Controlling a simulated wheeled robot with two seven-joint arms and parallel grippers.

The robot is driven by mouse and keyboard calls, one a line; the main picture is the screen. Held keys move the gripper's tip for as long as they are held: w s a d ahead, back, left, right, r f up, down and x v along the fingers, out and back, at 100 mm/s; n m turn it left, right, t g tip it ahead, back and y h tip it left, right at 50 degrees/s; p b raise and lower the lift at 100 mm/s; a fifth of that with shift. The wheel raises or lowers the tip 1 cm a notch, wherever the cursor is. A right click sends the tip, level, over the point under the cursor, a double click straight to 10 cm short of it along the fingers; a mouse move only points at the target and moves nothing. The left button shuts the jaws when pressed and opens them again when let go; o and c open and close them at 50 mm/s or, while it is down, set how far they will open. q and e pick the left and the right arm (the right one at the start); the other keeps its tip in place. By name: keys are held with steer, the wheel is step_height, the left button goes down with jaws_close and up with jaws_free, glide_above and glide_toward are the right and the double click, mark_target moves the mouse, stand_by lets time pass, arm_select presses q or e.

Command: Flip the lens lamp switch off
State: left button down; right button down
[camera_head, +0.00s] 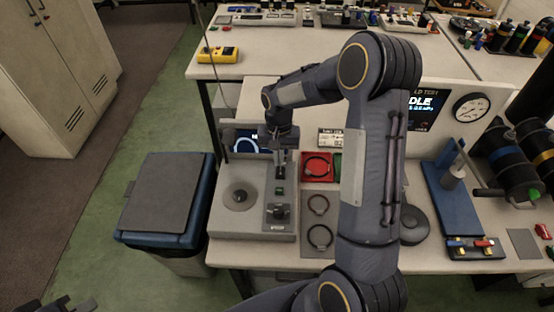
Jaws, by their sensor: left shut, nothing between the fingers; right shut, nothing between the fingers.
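A grey box unit (225,222) stands at the front left of the bench, with a round dark knob (238,196) on top. A narrow panel on its right side has a small green element (279,191) and a black switch-like part (279,212). My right gripper (281,172) points down, shut and empty, above the back of the narrow panel; contact is unclear. My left gripper (70,305) is shut at the bottom left edge, partly cut off, far from the bench.
A red tray (317,168) with a dark ring is right of my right gripper. A grey mat (311,205) bears two rings. A blue stand (452,210) and gauge panel (470,108) are farther right. A lidded bin (168,195) stands left. My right arm hides the bench middle.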

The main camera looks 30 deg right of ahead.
steer(key=shift+s+a+r+b, duration=0.15)
steer(key=shift+r+b, duration=0.2)
steer(key=shift+r, duration=0.3)
steer(key=shift+a+r+b, duration=0.1)
steer(key=shift+r+b, duration=0.2)
steer(key=shift+r, duration=0.3)
step_height(320, 180, up, 7)
steer(key=s, duration=0.1)
steer(key=shift+a+r+b, duration=0.2)
steer(key=shift+b, duration=0.25)
steer(key=shift+s, duration=0.15)
steer(key=s+a+r+n+t+y, duration=0.1)
steer(key=s+r+t, duration=0.15)
steer(key=s, duration=0.35)
steer(key=s+a+r+n+t+y, duration=0.1)
steer(key=s+r, duration=0.3)
steer(key=s, duration=0.2)
steer(key=s+a+n+t, duration=0.1)
steer(key=s+a, duration=0.1)
steer(key=s, duration=0.3)
steer(key=s+a+f+n+t+y, duration=0.1)
steer(key=s+a+t, duration=0.1)
steer(key=s, duration=0.3)
steer(key=shift+s+a+f+n, duration=0.25)
steer(key=shift+s+a+n, duration=0.1)
steer(key=shift+n, duration=0.05)
